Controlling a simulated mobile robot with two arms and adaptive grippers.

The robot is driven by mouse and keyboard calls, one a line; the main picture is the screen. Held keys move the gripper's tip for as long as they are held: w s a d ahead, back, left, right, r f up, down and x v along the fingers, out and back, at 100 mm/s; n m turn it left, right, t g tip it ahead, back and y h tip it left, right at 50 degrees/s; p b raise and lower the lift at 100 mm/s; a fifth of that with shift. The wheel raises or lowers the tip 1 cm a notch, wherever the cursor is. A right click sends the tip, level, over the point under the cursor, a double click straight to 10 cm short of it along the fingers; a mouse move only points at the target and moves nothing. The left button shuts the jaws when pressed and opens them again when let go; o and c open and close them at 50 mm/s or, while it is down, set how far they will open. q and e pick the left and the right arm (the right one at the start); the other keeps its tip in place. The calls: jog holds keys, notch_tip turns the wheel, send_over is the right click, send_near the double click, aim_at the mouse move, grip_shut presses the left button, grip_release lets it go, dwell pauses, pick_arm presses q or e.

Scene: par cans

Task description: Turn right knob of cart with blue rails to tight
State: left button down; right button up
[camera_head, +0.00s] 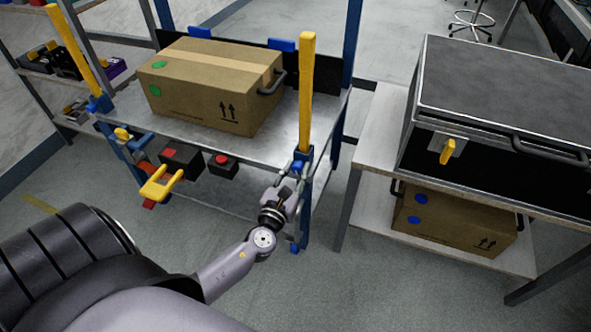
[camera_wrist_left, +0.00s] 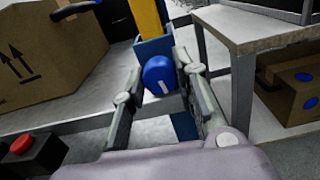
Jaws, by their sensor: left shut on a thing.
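The cart with blue rails (camera_head: 345,60) stands at the upper middle of the head view, with a grey metal top. Its right knob (camera_wrist_left: 159,75) is blue and round, at the foot of the right yellow post (camera_head: 307,95). My left gripper (camera_head: 296,178) reaches it from below. In the left wrist view the fingers (camera_wrist_left: 160,62) stand on both sides of the knob, shut on it. My right gripper is not in view.
A cardboard box (camera_head: 205,85) lies on the cart top. A yellow handle (camera_head: 160,183) and a box with a red button (camera_head: 222,163) hang at its front. A table with a dark case (camera_head: 500,90) stands close on the right. Grey floor lies in front.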

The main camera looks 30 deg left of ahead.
pick_arm(q)
jog(key=shift+f, duration=0.1)
dwell(0.4)
jog(key=c, duration=1.2)
grip_release()
jog(key=shift+c, duration=0.2)
jog(key=shift+s, duration=0.2)
jog(key=v, duration=1.1)
jog(key=shift+s, duration=0.3)
